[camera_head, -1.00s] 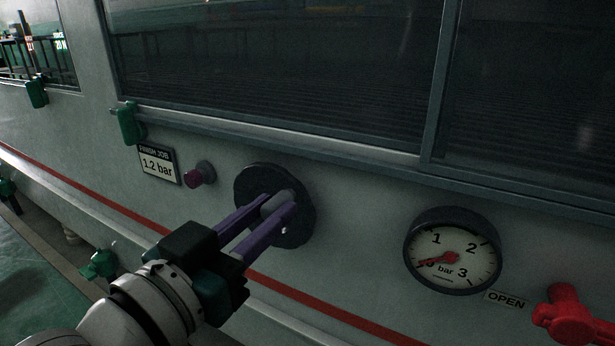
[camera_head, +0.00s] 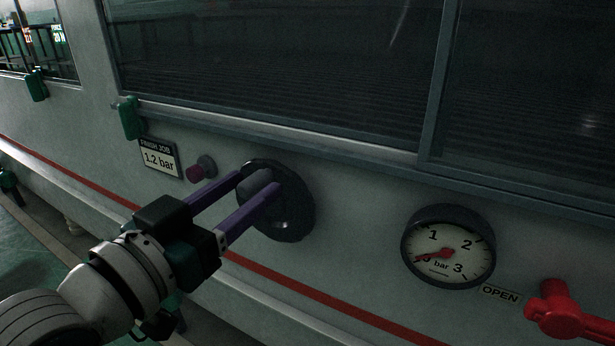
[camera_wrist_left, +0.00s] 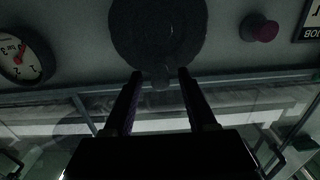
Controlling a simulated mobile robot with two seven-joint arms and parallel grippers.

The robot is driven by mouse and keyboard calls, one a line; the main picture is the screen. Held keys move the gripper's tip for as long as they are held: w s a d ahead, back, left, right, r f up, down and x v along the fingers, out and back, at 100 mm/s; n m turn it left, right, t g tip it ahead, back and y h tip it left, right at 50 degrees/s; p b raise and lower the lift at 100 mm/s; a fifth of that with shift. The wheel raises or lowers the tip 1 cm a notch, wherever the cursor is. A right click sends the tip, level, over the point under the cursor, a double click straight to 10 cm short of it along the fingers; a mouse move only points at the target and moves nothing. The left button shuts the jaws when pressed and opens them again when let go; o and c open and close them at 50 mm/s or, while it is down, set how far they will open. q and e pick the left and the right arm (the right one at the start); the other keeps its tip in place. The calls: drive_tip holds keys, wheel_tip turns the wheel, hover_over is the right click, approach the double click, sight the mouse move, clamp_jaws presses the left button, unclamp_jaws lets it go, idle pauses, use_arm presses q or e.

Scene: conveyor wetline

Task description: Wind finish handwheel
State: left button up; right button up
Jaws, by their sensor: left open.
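The finish handwheel (camera_head: 293,217) is a dark round disc on the pale machine wall, in the middle of the head view. My left gripper (camera_head: 258,182) is open in front of it, with its two purple fingers apart and pointing at the disc. The fingers hide part of the wheel's face and knob. In the left wrist view the dark wheel (camera_wrist_left: 158,30) is above the spread fingers (camera_wrist_left: 160,76), and a small knob-like shape lies between the tips. Contact cannot be told. A round gauge (camera_head: 447,247) has a red needle pointing near zero. My right gripper is not in view.
A sign (camera_head: 159,157) reads "FINISH JOB 1.2 bar". A purple button (camera_head: 197,173) sits left of the wheel. A red valve handle (camera_head: 556,312) is at the lower right by an "OPEN" label (camera_head: 500,294). A window (camera_head: 270,70) with a protruding frame runs above.

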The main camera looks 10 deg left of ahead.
use_arm(q)
drive_tip(key=shift+s+a+r+p, duration=0.1)
drive_tip(key=shift+s+a+p, duration=0.1)
drive_tip(key=shift+s+p, duration=0.25)
drive_tip(key=p+v, duration=0.2)
drive_tip(key=v, duration=0.2)
drive_tip(key=shift+s+a, duration=0.1)
drive_tip(key=shift+s, duration=0.25)
drive_tip(key=shift+s+a+p, duration=0.2)
drive_tip(key=shift+s+p, duration=0.15)
drive_tip(key=shift+s, duration=0.3)
